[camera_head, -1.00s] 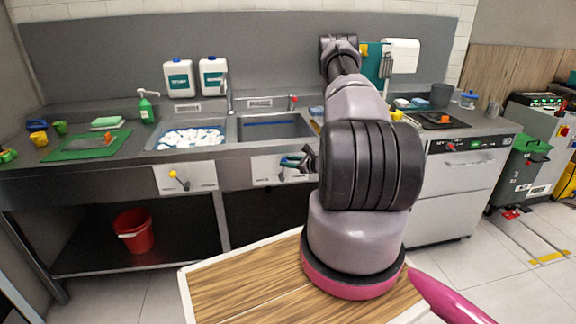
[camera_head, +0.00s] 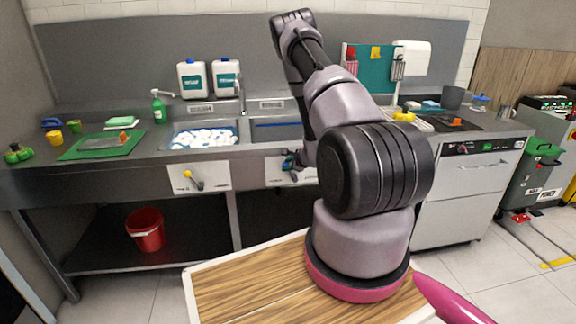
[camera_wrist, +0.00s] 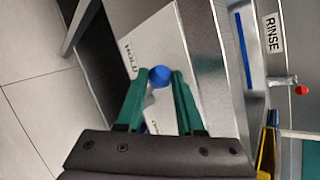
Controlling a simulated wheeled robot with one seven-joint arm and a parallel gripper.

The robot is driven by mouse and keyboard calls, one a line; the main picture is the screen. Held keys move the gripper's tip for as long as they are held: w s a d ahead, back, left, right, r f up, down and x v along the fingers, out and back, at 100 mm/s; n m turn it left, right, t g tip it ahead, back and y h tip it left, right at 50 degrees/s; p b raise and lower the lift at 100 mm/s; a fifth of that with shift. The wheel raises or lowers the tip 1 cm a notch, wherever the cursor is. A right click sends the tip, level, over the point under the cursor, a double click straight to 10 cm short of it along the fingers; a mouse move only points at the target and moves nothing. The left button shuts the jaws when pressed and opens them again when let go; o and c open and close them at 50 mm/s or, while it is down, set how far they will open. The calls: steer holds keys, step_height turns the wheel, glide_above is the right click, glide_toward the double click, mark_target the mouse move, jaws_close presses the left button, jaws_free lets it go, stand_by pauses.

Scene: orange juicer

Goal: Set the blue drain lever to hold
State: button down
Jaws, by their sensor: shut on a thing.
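The blue drain lever's round blue knob (camera_wrist: 159,76) shows in the wrist view in front of a white plate (camera_wrist: 150,45) on the sink front. My gripper (camera_wrist: 160,74) has its green fingers shut on the knob, one on each side. A dark label that looks like HOLD is on the plate, just up and left of the knob. A second label lower on the plate is partly covered by a finger. In the head view my gripper (camera_head: 291,163) is at the right-hand white plate (camera_head: 277,176), and the lever is mostly hidden there.
A yellow-knobbed lever (camera_head: 194,179) is on the left plate, under the foam-filled basin (camera_head: 203,138). In the wrist view, a red-knobbed tap (camera_wrist: 301,90) is beside the RINSE label (camera_wrist: 271,32). A red bucket (camera_head: 145,230) stands below the counter.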

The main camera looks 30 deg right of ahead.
steer(key=shift+a, duration=0.15)
steer(key=c, duration=0.5)
jaws_free()
steer(key=shift+f, duration=0.1)
steer(key=v, duration=1.1)
steer(key=shift+w, duration=0.1)
